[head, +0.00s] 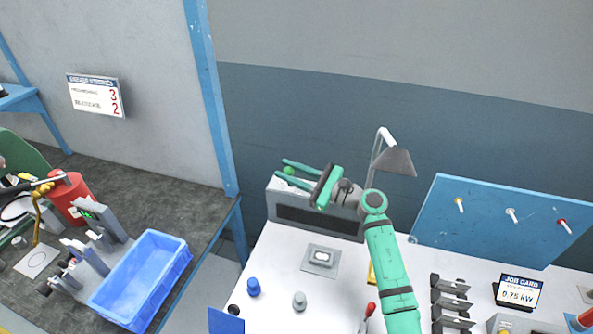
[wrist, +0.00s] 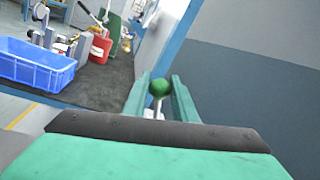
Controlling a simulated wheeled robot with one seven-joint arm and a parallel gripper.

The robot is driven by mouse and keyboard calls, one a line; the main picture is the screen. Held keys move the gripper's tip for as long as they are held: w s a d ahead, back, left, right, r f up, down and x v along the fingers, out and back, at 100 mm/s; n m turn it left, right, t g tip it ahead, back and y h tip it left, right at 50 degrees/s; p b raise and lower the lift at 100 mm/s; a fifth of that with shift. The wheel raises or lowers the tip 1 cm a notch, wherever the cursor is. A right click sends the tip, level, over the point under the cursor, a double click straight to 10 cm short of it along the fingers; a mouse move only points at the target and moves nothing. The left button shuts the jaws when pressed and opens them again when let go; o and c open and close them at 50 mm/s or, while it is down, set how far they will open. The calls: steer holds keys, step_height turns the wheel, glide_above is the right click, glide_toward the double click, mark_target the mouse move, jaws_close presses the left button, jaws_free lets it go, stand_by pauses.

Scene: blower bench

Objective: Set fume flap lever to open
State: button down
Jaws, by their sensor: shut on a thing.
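The fume flap lever has a green ball knob (head: 289,171), seen between the fingers of my gripper (head: 287,171) at the left end of the bench. In the wrist view the green ball knob (wrist: 160,87) stands on a short pale stem between the two green fingers (wrist: 160,100). My gripper is shut on the lever. A grey box with a dark slot (head: 316,215) stands below my gripper at the back left of the bench. The lever's foot and any position marks are hidden.
A lamp (head: 394,161) stands close right of my gripper. A blue pegboard (head: 490,215) rises at the back right. Blue and grey knobs (head: 253,287) and a panel with a white button (head: 322,257) are on the white bench. A blue crate (head: 140,275) sits on the left table.

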steer(key=shift+a+f, duration=0.1)
steer(key=shift+f, duration=0.1)
steer(key=c, duration=1.4)
jaws_free()
steer(key=shift+c, duration=0.2)
steer(key=shift+r, duration=0.1)
steer(key=shift+s+d, duration=0.2)
steer(key=shift+d, duration=0.2)
steer(key=v, duration=1)
